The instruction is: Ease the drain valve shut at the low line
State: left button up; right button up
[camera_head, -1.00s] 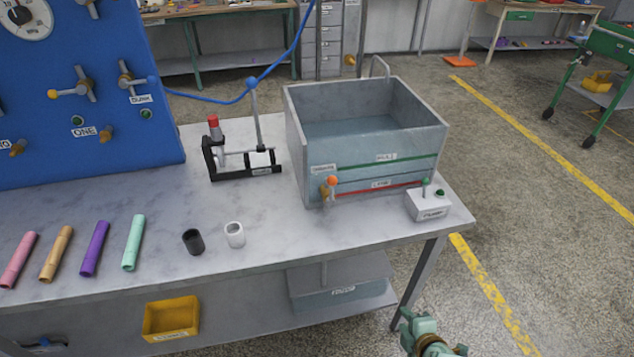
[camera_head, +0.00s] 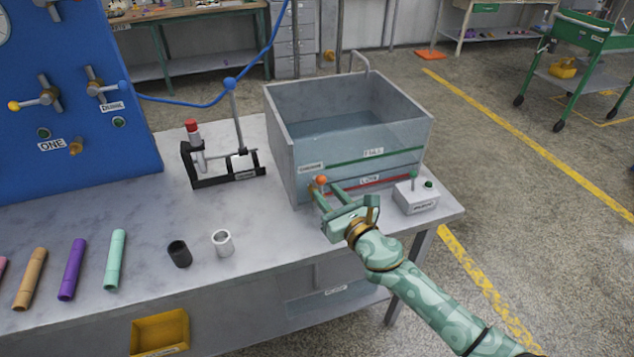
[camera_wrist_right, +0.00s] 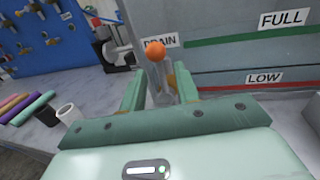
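The tank (camera_head: 278,140) holds water and has a green FULL line (camera_head: 373,154) above a red LOW line (camera_head: 370,180). The drain valve's orange knob (camera_head: 320,180) is at the tank's lower front left corner; it also shows in the right wrist view (camera_wrist_right: 156,50), below the DRAIN label (camera_wrist_right: 161,42). My right gripper (camera_head: 324,187) is open, one finger on each side of the valve's handle. The knob stands just above and between the fingers in the wrist view (camera_wrist_right: 158,82). Whether a finger touches the handle I cannot tell. My left gripper is out of view.
A grey box (camera_head: 416,197) with a green button stands right of my right gripper. A black clamp stand (camera_head: 215,175) is left of the tank. Black (camera_head: 180,254) and white (camera_head: 222,243) sleeves and coloured hoses stand or lie left on the bench.

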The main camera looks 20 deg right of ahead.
aim_at(322, 188)
jog(key=b+x, duration=0.1)
jog(key=x, duration=0.4)
jog(key=shift+w+a, duration=0.1)
jog(key=shift+w, duration=0.2)
grip_shut()
jog(key=shift+f, duration=0.1)
